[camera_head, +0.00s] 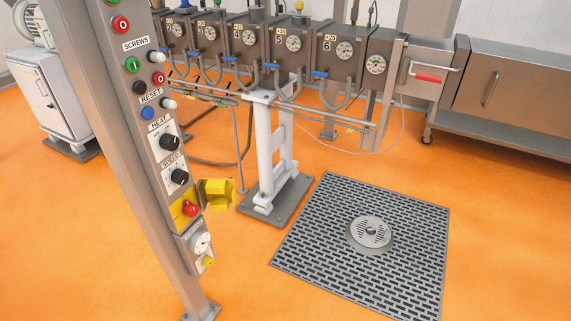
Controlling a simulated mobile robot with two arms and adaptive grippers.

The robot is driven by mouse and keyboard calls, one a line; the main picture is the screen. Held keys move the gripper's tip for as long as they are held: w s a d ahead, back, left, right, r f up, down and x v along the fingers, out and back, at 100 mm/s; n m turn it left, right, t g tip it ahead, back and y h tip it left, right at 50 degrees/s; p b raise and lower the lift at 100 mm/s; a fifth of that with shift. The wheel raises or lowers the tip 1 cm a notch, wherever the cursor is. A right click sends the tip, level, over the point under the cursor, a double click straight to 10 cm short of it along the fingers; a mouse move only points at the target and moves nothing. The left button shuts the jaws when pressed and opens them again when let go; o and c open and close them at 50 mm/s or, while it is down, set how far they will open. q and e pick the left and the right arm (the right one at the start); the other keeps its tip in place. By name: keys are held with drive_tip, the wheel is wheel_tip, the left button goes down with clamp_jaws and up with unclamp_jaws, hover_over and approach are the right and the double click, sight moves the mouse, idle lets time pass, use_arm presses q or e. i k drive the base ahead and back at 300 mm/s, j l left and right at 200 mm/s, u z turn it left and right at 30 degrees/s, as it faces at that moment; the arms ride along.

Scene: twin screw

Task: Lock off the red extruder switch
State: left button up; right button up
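A red switch knob (190,208) sits on a yellow plate low on the grey control post (135,160), left of centre. It has no readable label, so I cannot confirm it is the extruder switch. A yellow hinged cover (217,193) sticks out to the right beside the knob and looks swung open. The knob shows uncovered. No padlock is clearly visible. Neither of my grippers is in view.
Above are the SPEED knob (179,177), HEAT knob (169,142) and several buttons. A round gauge (202,243) sits below. A floor grate (400,255) lies to the right. The extruder barrel (290,45) runs behind. Orange floor is open around the post.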

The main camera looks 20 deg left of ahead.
sight(190, 209)
drive_tip(key=i+l, duration=0.1)
drive_tip(key=i, duration=0.5)
drive_tip(key=i+l+u, duration=0.1)
drive_tip(key=i, duration=0.5)
drive_tip(key=i+u, duration=0.3)
drive_tip(key=u, duration=0.15)
drive_tip(key=i+l+u, duration=0.15)
drive_tip(key=u, duration=0.35)
drive_tip(key=i+l+u, duration=0.25)
drive_tip(key=u, duration=0.2)
drive_tip(key=i+l+u, duration=0.15)
drive_tip(key=u, duration=0.3)
drive_tip(key=i+l+u, duration=0.2)
drive_tip(key=u, duration=0.2)
drive_tip(key=i+l+u, duration=0.1)
drive_tip(key=l+u, duration=0.2)
drive_tip(key=u, duration=0.15)
drive_tip(key=i+l+u, duration=0.1)
drive_tip(key=l+u, duration=0.2)
drive_tip(key=u, duration=0.15)
drive_tip(key=l+u, duration=0.3)
drive_tip(key=u, duration=0.15)
drive_tip(key=l+u, duration=0.4)
drive_tip(key=k+j, duration=0.05)
